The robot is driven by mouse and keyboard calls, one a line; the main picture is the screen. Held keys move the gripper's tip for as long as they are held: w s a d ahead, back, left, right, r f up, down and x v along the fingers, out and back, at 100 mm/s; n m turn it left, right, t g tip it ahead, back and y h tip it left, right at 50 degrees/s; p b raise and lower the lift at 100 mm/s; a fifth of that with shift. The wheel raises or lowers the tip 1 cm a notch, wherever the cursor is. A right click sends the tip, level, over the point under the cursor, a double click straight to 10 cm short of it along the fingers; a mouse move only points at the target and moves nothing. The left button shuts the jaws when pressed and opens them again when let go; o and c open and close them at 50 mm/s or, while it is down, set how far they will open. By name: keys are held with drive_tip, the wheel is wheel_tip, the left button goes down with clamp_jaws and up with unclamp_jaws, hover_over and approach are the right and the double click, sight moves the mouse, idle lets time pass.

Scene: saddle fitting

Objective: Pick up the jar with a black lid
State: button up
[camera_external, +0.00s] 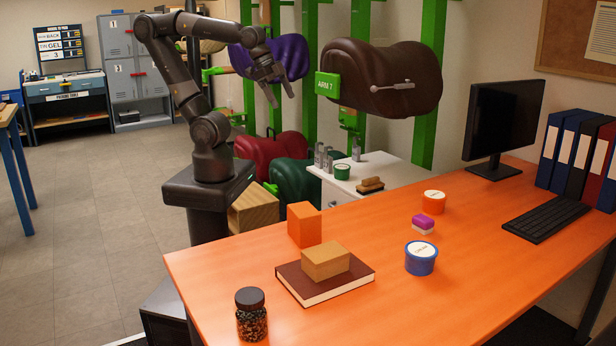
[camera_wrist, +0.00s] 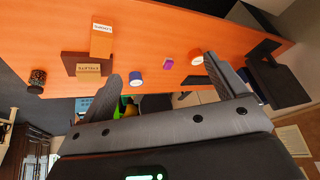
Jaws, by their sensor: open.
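The jar (camera_external: 252,322) is a small clear jar with a dark, near-black lid and dark speckled contents. It stands upright at the near left edge of the orange desk (camera_external: 400,308). In the wrist view the jar (camera_wrist: 37,82) shows small at the far left, outside the span of the fingers. My gripper (camera_external: 283,98) is open and empty, raised well above and behind the desk, far from the jar. In the wrist view both fingers of my gripper (camera_wrist: 162,68) are spread apart with nothing between them.
Near the jar lie a dark red book (camera_external: 330,288) with a wooden block (camera_external: 326,262) on it and an orange block (camera_external: 304,225). A monitor (camera_external: 503,120) stands at the back.

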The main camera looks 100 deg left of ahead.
drive_tip(key=w+d+r+m+g, duration=0.1)
drive_tip(key=w+d+m, duration=0.65)
drive_tip(key=d, duration=0.35)
drive_tip(key=w+d+m, duration=0.7)
drive_tip(key=w+d, duration=0.1)
drive_tip(key=d, duration=0.3)
drive_tip(key=m+g, duration=0.2)
drive_tip(key=m, duration=1.7)
hover_over(246, 297)
drive_tip(key=s, duration=0.1)
wheel_tip(246, 297, down, 23)
drive_tip(key=shift+f, duration=0.3)
drive_tip(key=f, duration=0.4)
drive_tip(key=shift+w+f, duration=0.3)
drive_tip(key=shift+w, duration=0.05)
drive_tip(key=f, duration=0.3)
drive_tip(key=w+f, duration=0.1)
drive_tip(key=f, duration=0.1)
drive_tip(key=shift+a+f, duration=0.3)
